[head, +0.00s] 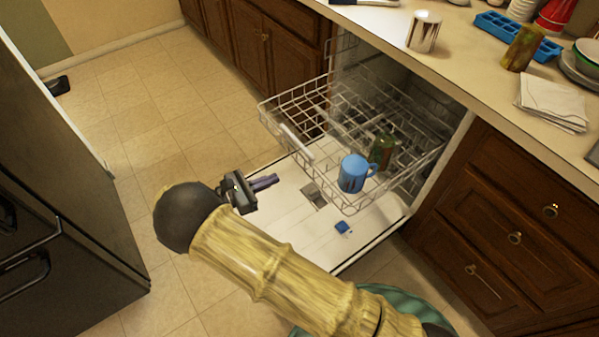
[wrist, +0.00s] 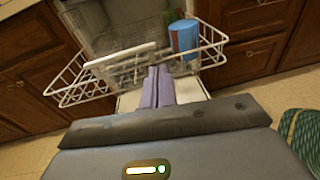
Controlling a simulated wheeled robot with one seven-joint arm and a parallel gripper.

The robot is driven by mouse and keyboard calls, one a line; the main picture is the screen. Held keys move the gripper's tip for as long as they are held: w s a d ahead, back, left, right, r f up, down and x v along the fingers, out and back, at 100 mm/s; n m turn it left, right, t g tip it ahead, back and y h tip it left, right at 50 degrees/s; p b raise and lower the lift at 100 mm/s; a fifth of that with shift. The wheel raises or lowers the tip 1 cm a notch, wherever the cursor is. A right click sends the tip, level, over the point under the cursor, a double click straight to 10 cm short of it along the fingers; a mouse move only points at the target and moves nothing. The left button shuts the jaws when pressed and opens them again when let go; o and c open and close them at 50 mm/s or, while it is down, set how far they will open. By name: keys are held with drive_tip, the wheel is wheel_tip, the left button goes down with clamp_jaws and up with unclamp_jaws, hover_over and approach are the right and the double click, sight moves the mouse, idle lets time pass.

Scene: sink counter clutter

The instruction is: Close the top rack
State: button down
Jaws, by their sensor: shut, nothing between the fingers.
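The top rack (head: 290,106) is a white wire basket pulled out of the dishwasher under the counter. A blue mug (head: 353,174) and a green-brown cup (head: 382,152) stand in it near its right side. In the wrist view the rack (wrist: 75,98) lies ahead with the blue mug (wrist: 184,38) at its right. My gripper (head: 272,182) is shut and empty, left of the rack's front and apart from it, above the open door. Its purple fingers (wrist: 157,86) point toward the rack in the wrist view.
The open dishwasher door (head: 290,210) lies flat below the rack, with a small blue piece (head: 343,227) on it. A black appliance (head: 60,170) stands at the left. The counter (head: 455,65) above is cluttered. Tiled floor (head: 150,110) is clear between.

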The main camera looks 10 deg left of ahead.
sight(309, 157)
drive_tip(key=a, duration=0.1)
drive_tip(key=s+a+n+t, duration=0.1)
drive_tip(key=a+f+t, duration=0.1)
drive_tip(key=shift+s+f+y, duration=0.1)
drive_tip(key=shift+s+y, duration=0.2)
drive_tip(key=shift+d, duration=0.1)
drive_tip(key=x, duration=1.3)
drive_tip(key=shift+w+d+b, duration=0.25)
drive_tip(key=shift+d+b, duration=0.05)
drive_tip(key=shift+b, duration=0.1)
drive_tip(key=shift+w, duration=0.1)
drive_tip(key=shift+w, duration=0.15)
